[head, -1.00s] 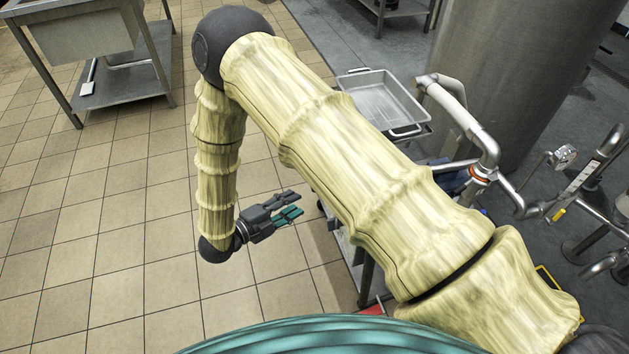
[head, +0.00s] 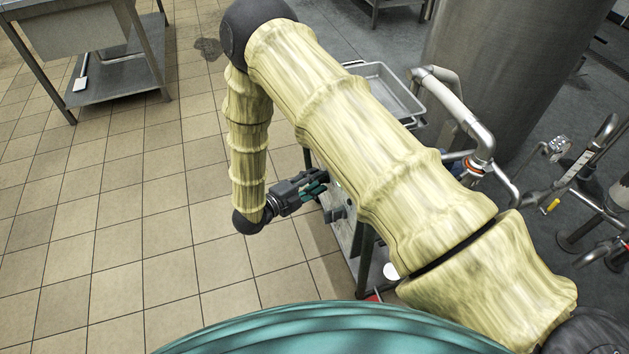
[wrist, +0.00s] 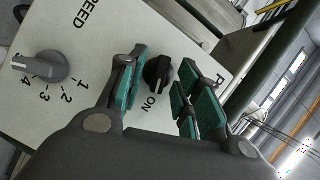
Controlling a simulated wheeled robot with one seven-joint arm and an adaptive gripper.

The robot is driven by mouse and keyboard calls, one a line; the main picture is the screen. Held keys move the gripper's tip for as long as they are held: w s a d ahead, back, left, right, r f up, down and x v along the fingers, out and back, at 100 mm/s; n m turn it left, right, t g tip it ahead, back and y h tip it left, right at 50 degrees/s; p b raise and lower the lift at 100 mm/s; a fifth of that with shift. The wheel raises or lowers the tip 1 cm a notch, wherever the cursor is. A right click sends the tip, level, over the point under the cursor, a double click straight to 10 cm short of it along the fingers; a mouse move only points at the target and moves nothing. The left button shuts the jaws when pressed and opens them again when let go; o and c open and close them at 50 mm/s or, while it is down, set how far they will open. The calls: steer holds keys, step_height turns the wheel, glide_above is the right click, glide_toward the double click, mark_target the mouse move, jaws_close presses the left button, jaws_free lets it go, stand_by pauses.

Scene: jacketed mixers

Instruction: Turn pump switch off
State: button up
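In the wrist view a black rotary knob (wrist: 157,73) sits on a pale control panel (wrist: 60,110), with "ON" printed beside it and a label starting with "P" partly hidden by a finger. My gripper (wrist: 160,85) is open, its green-padded fingers on either side of the black knob. I cannot tell whether they touch it.
A grey knob (wrist: 40,66) marked "SPEED" with numbers is on the same panel, left of my gripper. A metal tray (head: 385,90), pipes (head: 455,105) and a large steel vessel (head: 500,70) stand beyond my arm. Open tiled floor (head: 120,220) lies to the left.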

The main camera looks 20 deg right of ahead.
steer(key=shift+d, duration=0.1)
jaws_close()
stand_by(0.4)
steer(key=shift+w+r+n+g+y+p, duration=0.1)
steer(key=shift+n+g+y+p, duration=0.15)
steer(key=shift+n+g+p, duration=1.05)
steer(key=shift+w+r+n+g+y+p, duration=0.15)
steer(key=shift+n+g+y+p, duration=0.3)
steer(key=shift+n, duration=1.5)
steer(key=shift+w+f+n+g+y+p, duration=0.1)
steer(key=shift+n+g+p, duration=0.95)
steer(key=shift+n, duration=0.6)
